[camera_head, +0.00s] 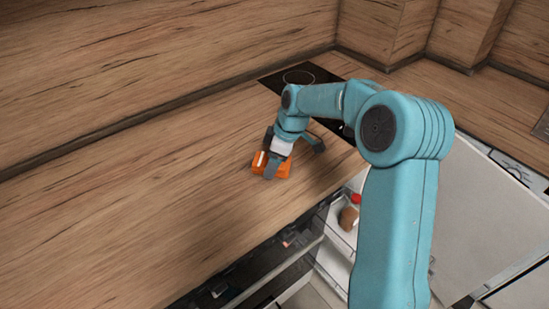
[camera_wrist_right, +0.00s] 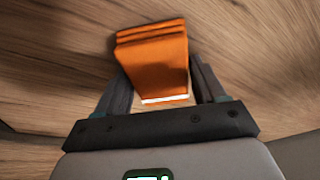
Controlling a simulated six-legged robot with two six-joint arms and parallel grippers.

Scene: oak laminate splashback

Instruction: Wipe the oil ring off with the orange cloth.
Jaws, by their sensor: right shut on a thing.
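The orange cloth (camera_head: 284,170) is a folded pad at the middle of the wooden worktop, under my right gripper (camera_head: 270,163). In the right wrist view the cloth (camera_wrist_right: 155,55) sits between the two fingers of my right gripper (camera_wrist_right: 158,85), with a white strip along its near edge. The right gripper is shut on it. The cloth is at or close to the worktop surface; I cannot tell whether it presses on it. I see no clear oil ring on the wood; the gripper and cloth may hide it. My left gripper is not in view.
A black hob (camera_head: 299,77) lies behind my right arm. A wooden splashback (camera_head: 150,50) runs along the back. Below the worktop's front edge are an open drawer or rack and a brown item with a red top (camera_head: 349,216). The worktop (camera_head: 130,200) to the left is clear.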

